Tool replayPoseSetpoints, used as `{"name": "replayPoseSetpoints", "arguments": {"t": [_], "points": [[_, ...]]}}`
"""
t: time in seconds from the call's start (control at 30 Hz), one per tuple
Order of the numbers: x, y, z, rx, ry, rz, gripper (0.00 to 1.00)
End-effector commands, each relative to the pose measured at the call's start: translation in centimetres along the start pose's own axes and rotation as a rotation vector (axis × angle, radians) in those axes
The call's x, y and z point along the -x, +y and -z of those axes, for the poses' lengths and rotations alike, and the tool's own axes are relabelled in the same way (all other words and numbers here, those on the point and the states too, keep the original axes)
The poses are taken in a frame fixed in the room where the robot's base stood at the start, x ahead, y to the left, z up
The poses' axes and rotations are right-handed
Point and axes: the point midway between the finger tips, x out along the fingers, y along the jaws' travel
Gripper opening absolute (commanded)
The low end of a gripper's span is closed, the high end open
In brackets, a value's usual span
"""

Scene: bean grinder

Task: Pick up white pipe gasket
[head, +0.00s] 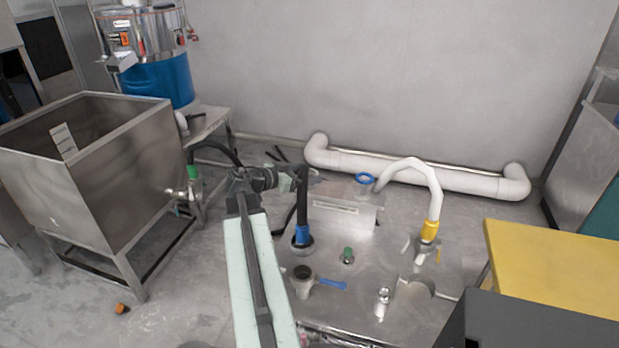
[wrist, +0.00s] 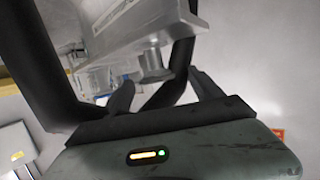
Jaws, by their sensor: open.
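I cannot clearly single out a white pipe gasket in either view. A white curved hose (head: 418,170) rises from a yellow collar (head: 429,231) on the steel unit in the head view. A blue ring (head: 365,179) sits at the hose's left end. My gripper (wrist: 163,88) is open in the wrist view, its two dark fingers apart with nothing seen held. A metal spout (wrist: 152,68) under a steel body shows beyond the fingertips. In the head view my arm reaches forward, and its end is left of the blue ring, near a black hose (head: 303,195).
A steel bin (head: 95,165) stands at the left, with a blue drum (head: 158,80) behind it. A thick white pipe (head: 420,172) runs along the wall. A yellow panel (head: 555,265) is at the right.

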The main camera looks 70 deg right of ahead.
Motion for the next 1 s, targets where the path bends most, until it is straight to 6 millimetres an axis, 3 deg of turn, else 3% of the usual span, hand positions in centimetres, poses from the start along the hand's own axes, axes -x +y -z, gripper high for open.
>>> {"name": "replayPoseSetpoints", "arguments": {"t": [0.13, 0.37, 0.57, 0.67, 0.8, 1.0], "points": [[-1.2, 0.1, -0.3, 0.000, -0.001, -0.001, 0.75], [-4.9, 0.1, -0.5, 0.000, -0.001, -0.001, 0.75], [-5.0, 0.1, -0.3, 0.001, -0.001, 0.002, 0.75], [-5.0, 0.1, -0.3, 0.002, -0.001, 0.002, 0.53], [-5.0, 0.0, -0.3, 0.002, -0.001, 0.003, 0.14], [-5.0, 0.0, -0.3, 0.002, -0.001, 0.003, 0.13]]}}
